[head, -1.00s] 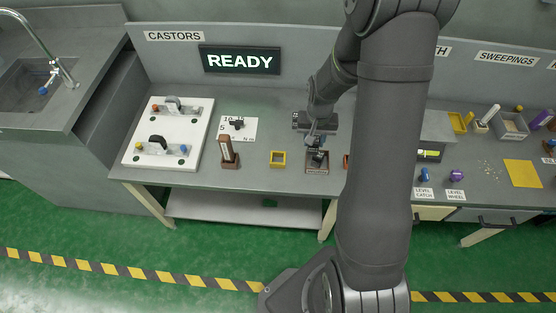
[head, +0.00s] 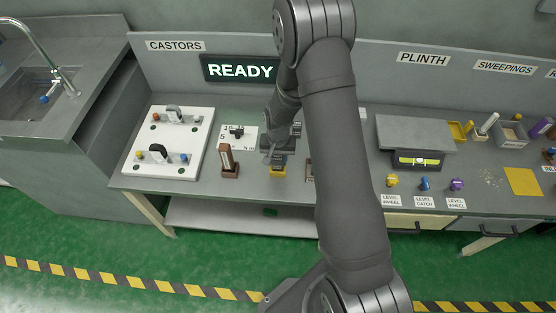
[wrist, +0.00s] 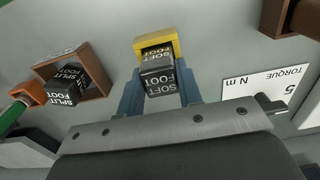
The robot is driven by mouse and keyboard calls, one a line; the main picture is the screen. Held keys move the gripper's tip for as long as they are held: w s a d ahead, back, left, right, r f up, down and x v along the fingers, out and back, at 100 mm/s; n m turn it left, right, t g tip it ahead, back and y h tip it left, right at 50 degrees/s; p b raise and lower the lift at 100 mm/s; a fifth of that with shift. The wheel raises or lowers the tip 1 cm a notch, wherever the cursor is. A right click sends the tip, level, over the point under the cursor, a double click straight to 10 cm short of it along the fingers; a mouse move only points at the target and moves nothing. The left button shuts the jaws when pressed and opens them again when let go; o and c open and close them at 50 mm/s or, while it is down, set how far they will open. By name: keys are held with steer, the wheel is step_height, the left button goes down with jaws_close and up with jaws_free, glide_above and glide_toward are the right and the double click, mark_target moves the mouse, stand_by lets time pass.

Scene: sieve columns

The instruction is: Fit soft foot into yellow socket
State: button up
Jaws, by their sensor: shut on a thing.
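My gripper (wrist: 160,98) is shut on the soft foot (wrist: 160,78), a black block lettered SOFT FOOT, held between blue fingers. The yellow socket (wrist: 141,46) is a square frame at the block's far end in the wrist view. The block's far part overlaps the socket's opening; I cannot tell how deep it sits or whether it is just above. In the head view my gripper (head: 276,156) is over the yellow socket (head: 278,174), which it partly covers. The block is not clear there.
A brown tray (wrist: 98,72) holding a black split foot (wrist: 66,86) lies left of the socket in the wrist view. An orange part with a green piece is beyond it. A torque card (wrist: 250,90) lies right. A brown holder (head: 229,172) stands left in the head view.

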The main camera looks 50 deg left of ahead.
mark_target(278, 158)
steer(key=shift+f, duration=0.7)
steer(key=o, duration=1)
steer(key=shift+f, duration=0.15)
step_height(278, 158, up, 12)
steer(key=shift+r, duration=0.2)
